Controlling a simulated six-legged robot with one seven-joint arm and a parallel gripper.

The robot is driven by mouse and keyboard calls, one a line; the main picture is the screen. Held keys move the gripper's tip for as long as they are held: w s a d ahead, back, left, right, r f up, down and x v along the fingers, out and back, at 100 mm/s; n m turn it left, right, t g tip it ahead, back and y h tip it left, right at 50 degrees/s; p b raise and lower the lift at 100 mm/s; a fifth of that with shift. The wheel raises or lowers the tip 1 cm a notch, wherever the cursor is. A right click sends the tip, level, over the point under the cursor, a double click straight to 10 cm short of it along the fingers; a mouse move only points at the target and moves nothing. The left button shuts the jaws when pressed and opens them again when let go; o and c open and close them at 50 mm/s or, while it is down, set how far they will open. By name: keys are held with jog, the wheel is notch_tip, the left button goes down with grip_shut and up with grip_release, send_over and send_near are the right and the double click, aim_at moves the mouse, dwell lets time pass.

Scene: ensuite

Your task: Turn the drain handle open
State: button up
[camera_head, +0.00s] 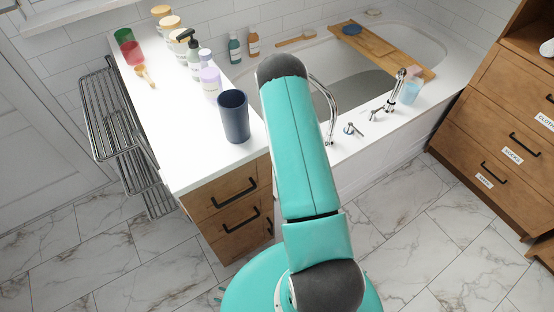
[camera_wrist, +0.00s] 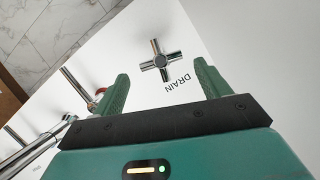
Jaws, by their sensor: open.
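The drain handle (camera_wrist: 160,61) is a chrome cross-shaped knob on the white tub deck, with the printed word DRAIN (camera_wrist: 178,83) beside it in the wrist view. My gripper (camera_wrist: 161,70) is open, its two green fingers apart. In the picture the handle lies between and slightly beyond the fingertips, with no visible contact. The gap in height between them is hard to judge. In the head view my teal arm reaches toward the tub and hides the gripper; I cannot make out the drain handle there.
A chrome lever with a red mark (camera_wrist: 82,84) is close to the left finger. The head view shows the bathtub (camera_head: 352,62), chrome taps (camera_head: 352,129), and a counter with a dark blue cup (camera_head: 233,116) and bottles left of my arm. Wooden drawers (camera_head: 497,130) stand at right.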

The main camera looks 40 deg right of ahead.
jog(key=v, duration=0.8)
jog(key=shift+r, duration=0.2)
jog(key=shift+d, duration=0.2)
